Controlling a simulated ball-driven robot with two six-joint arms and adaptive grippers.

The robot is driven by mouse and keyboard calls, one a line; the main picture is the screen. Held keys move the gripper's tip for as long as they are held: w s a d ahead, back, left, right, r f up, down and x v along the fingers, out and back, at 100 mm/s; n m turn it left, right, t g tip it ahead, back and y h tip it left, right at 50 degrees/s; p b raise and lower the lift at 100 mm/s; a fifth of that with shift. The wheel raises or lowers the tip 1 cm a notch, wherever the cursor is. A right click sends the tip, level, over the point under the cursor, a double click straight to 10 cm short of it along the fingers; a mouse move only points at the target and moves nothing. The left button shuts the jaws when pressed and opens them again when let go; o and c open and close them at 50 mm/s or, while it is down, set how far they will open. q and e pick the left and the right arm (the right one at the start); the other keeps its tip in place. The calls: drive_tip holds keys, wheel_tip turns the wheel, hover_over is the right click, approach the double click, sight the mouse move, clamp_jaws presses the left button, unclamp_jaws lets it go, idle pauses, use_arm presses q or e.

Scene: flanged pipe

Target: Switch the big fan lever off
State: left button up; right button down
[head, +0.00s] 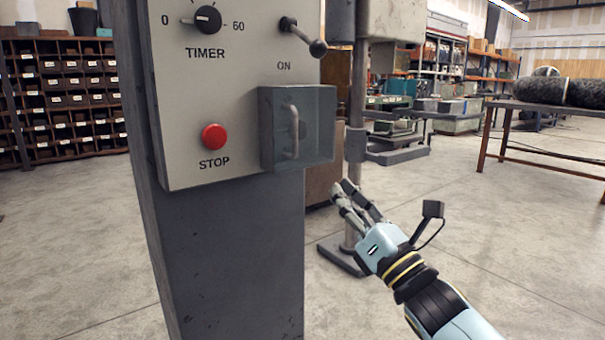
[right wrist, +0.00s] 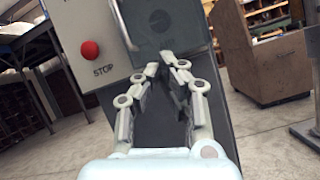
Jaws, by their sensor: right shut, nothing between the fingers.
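The grey control panel (head: 230,105) stands at centre left on a dark post. A lever (head: 302,37) with a black ball knob sticks out at its upper right, slanting down to the right. The word ON is printed below it.
The panel also carries a timer knob (head: 208,18) and a red STOP button (head: 214,136). A drill-press-like machine (head: 357,140) stands behind the panel. A table (head: 560,112) is at the right and a pigeonhole shelf (head: 70,100) at the left. The floor right of my gripper is clear.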

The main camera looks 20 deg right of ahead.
sight(304, 36)
use_arm(q)
drive_tip(key=shift+s+a+f+b, duration=0.1)
drive_tip(key=shift+a+f+b, duration=0.2)
drive_tip(key=shift+f+b, duration=0.5)
use_arm(e)
wheel_tip(304, 36, up, 13)
drive_tip(key=w+a+n+t+y, duration=0.1)
drive_tip(key=n+y, duration=0.3)
drive_tip(key=shift+w+a+t, duration=0.15)
drive_tip(key=shift+w+t, duration=0.15)
drive_tip(key=shift+t, duration=0.1)
use_arm(q)
drive_tip(key=shift+w+d+r+p, duration=0.2)
drive_tip(key=shift+r+p, duration=0.2)
drive_tip(key=shift+p, duration=0.15)
drive_tip(key=shift+w+d+r+p, duration=0.1)
drive_tip(key=shift+d+r+p, duration=0.05)
drive_tip(key=shift+r+p, duration=0.35)
use_arm(e)
drive_tip(key=x, duration=0.9)
drive_tip(key=shift+w+r, duration=0.25)
drive_tip(key=shift+a, duration=0.15)
